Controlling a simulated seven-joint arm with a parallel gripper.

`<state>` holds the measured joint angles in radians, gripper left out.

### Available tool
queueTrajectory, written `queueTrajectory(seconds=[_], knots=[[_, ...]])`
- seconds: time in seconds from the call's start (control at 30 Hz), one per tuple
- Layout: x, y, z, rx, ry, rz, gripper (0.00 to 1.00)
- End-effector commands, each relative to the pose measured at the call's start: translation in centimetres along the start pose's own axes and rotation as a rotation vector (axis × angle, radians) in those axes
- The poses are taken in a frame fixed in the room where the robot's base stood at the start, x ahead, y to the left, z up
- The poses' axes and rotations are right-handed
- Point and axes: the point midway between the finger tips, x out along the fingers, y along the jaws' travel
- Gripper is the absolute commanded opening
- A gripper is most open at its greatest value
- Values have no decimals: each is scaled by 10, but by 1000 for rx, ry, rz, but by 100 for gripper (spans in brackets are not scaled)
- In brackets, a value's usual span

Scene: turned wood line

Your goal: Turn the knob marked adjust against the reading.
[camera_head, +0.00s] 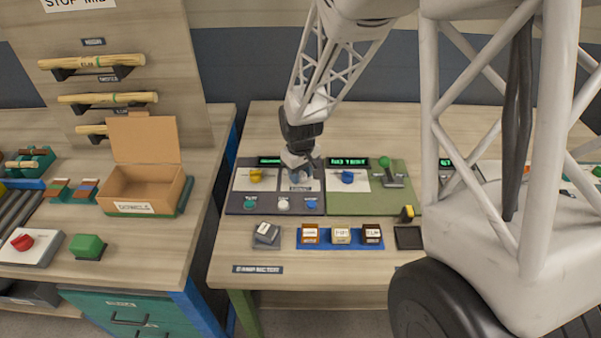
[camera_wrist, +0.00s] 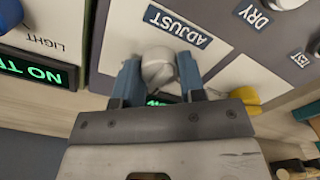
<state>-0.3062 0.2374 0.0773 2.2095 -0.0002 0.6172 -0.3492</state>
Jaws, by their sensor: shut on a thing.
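The grey-white adjust knob (camera_wrist: 158,66) is between my fingers in the wrist view, on a white plate beside the blue ADJUST label (camera_wrist: 178,25). My gripper (camera_wrist: 160,76) is shut on it, with one blue finger on each side. In the head view my gripper (camera_head: 300,170) comes down on the grey panel (camera_head: 238,203) and hides most of the knob. A display (camera_wrist: 38,72) shows green letters starting "NO TE". Another green reading shows in part between the fingers; I cannot read it. A panel display (camera_head: 270,160) is partly hidden in the head view.
Several buttons line the panel's front.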

Motion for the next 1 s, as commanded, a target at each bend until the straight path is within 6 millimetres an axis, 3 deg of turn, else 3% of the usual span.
queueTrajectory(seconds=[0.37,1.0], knots=[[-1,0,0,171,1,0,14],[-1,0,0,750,0,0,14]])
